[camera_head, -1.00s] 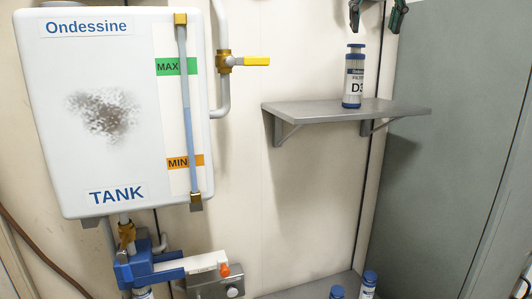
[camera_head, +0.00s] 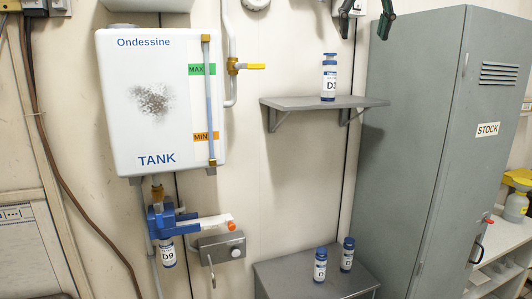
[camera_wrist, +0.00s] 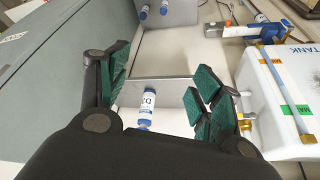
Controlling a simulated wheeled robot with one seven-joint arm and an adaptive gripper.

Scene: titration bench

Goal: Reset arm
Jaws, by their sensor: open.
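My gripper (camera_head: 367,20) shows at the top of the head view, above and to the right of the wall shelf. Its jaws are open, with green pads on both fingers, and nothing is between them. The wrist view also shows my gripper (camera_wrist: 162,95), with the shelf and a blue-capped white bottle marked D3 beyond the fingers. That D3 bottle (camera_head: 329,78) stands upright on the grey wall shelf (camera_head: 290,104), apart from the gripper. It also shows in the wrist view (camera_wrist: 147,108).
The white tank (camera_head: 190,120) hangs on the left wall. A blue holder (camera_head: 160,222) below it carries a bottle marked D9 (camera_head: 167,253). Two bottles (camera_head: 320,265) (camera_head: 347,255) stand on a lower grey surface (camera_head: 285,285). A tall grey STOCK cabinet (camera_head: 425,130) stands at right.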

